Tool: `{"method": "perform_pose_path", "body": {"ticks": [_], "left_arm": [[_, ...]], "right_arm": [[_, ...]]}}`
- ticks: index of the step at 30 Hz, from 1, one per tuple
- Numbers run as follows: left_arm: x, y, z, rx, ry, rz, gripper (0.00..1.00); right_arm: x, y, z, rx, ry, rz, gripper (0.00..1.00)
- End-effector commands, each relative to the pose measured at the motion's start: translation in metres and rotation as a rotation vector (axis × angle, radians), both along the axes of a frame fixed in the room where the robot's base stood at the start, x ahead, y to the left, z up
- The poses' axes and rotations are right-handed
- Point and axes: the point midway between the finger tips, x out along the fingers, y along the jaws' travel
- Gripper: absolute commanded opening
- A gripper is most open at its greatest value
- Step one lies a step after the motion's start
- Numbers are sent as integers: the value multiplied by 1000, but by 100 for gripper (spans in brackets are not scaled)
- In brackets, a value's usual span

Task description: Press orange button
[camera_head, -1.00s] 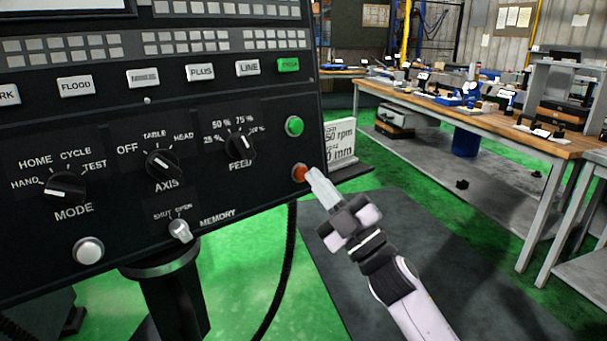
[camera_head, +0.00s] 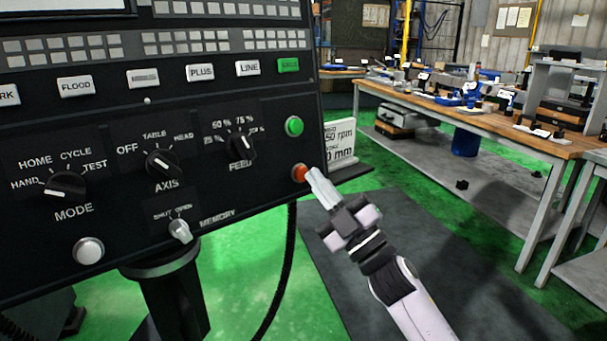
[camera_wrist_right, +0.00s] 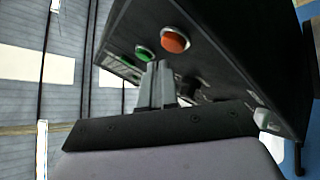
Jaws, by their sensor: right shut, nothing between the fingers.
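The orange button (camera_head: 300,173) sits low on the right edge of the black control panel (camera_head: 120,215). It also shows in the right wrist view (camera_wrist_right: 175,41), just beyond and right of the fingertips. My right gripper (camera_head: 311,176) is shut and empty, its tips at the button's right side in the head view. In the wrist view its closed fingers (camera_wrist_right: 157,72) point up toward the panel. I cannot tell whether the tips touch the button. My left gripper is not in view.
A green button (camera_head: 294,126) is just above the orange one and also shows in the wrist view (camera_wrist_right: 144,54). Dark knobs, including the feed knob (camera_head: 240,145), are to the left. A workbench (camera_head: 490,120) stands at the back right.

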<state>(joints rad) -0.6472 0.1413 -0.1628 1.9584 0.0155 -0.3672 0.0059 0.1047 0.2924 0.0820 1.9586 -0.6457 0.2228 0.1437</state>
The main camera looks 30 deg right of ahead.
Motion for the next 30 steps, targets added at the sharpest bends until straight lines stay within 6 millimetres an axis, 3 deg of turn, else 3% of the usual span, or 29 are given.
{"method": "perform_pose_path", "body": {"ticks": [30], "left_arm": [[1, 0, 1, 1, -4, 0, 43]], "right_arm": [[8, 1, -1, 0, 0, 0, 0]]}}
